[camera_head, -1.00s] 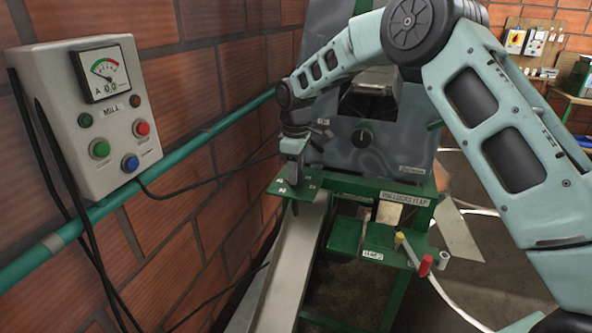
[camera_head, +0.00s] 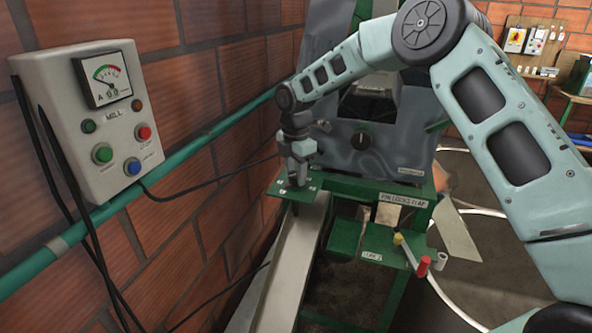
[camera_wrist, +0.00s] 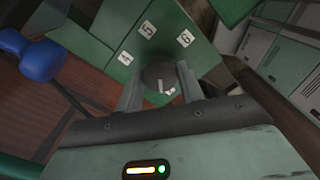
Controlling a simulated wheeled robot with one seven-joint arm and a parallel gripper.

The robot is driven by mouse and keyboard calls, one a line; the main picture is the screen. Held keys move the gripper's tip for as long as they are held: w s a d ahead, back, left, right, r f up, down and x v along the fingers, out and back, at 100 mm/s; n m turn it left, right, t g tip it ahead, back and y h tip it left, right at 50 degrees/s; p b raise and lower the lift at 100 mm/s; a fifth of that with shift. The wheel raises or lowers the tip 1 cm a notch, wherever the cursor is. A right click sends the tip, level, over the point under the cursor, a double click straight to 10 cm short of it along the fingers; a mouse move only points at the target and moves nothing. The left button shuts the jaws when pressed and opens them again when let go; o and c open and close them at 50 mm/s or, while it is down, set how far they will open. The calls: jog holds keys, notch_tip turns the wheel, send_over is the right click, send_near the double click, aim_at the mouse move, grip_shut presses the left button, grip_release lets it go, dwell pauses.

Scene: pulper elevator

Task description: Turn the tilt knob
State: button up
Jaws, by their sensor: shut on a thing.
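A dark round knob (camera_wrist: 160,77) with white marks on its top sits on a green plate (camera_wrist: 98,34) in the wrist view. White labels 4, 5 and 6 are spread on the plate around its far side. My gripper (camera_wrist: 160,86) has one finger on each side of the knob and is shut on it. In the head view my gripper (camera_head: 298,180) points down at the green plate (camera_head: 273,197), beside the brick wall. The fingers mostly hide the knob there.
A grey control box (camera_head: 90,120) with a gauge and buttons hangs on the wall at left. A metal chute (camera_head: 285,265) runs below. A red-ended lever (camera_head: 424,265) juts out at right.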

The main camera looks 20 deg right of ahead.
aim_at(296, 174)
jog(key=shift+r+n, duration=0.1)
jog(key=shift+n, duration=1.1)
jog(key=o, duration=1)
notch_tip(296, 174, up, 17)
jog(key=b, duration=0.3)
jog(key=shift+r+b, duration=0.15)
jog(key=shift+b, duration=0.25)
